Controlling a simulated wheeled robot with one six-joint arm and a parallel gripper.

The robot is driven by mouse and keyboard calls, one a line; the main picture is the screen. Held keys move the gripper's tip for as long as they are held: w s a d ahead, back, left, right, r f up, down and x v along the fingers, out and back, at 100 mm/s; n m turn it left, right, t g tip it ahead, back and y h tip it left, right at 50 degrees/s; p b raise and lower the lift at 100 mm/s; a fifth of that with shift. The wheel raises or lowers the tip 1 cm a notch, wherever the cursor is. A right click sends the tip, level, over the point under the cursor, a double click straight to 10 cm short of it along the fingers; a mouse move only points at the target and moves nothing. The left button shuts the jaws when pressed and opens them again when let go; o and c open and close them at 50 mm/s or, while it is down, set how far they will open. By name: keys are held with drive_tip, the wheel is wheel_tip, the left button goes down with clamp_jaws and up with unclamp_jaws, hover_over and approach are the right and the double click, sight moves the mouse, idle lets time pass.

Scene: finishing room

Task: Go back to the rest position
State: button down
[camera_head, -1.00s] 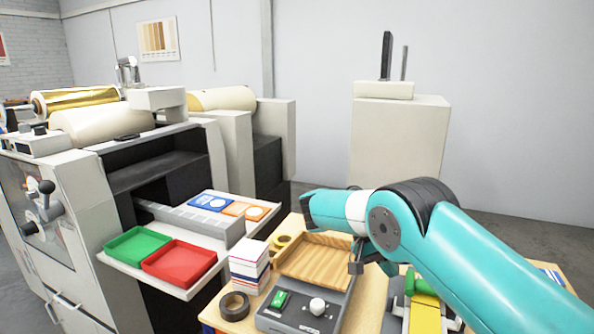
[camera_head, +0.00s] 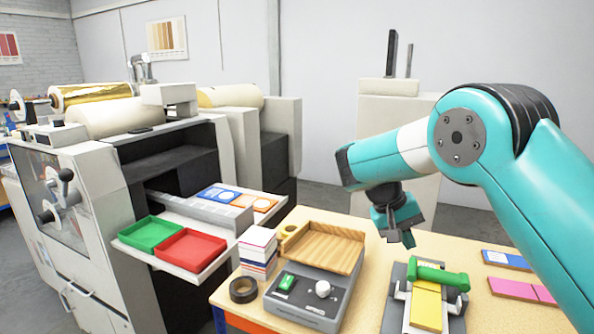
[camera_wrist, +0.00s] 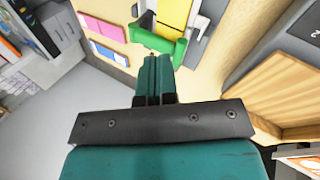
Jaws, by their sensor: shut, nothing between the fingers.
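In the head view the gripper is apart from everything on the table, between the wooden tray (camera_head: 325,250) and the green handle (camera_head: 440,276).
Blue and pink cards (camera_head: 520,290) lie at right. A machine shelf holds a green tray (camera_head: 150,234) and a red tray (camera_head: 191,249).

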drive_tip(key=s+a+r+n+y+b, duration=0.1)
drive_tip(key=s+a+n+y, duration=0.1)
drive_tip(key=s, duration=0.9)
drive_tip(key=s+a+r+n+y+b, duration=0.2)
drive_tip(key=s+a+n+y, duration=0.1)
drive_tip(key=s, duration=0.8)
drive_tip(key=s+a+r+n+t+y+b, duration=0.1)
drive_tip(key=s+a+n+y, duration=0.2)
drive_tip(key=s, duration=0.8)
drive_tip(key=shift+a+r+y+b, duration=0.3)
drive_tip(key=shift+a+r+y, duration=0.1)
drive_tip(key=shift+y, duration=0.5)
drive_tip(key=shift+a+n, duration=0.1)
drive_tip(key=shift+n, duration=0.2)
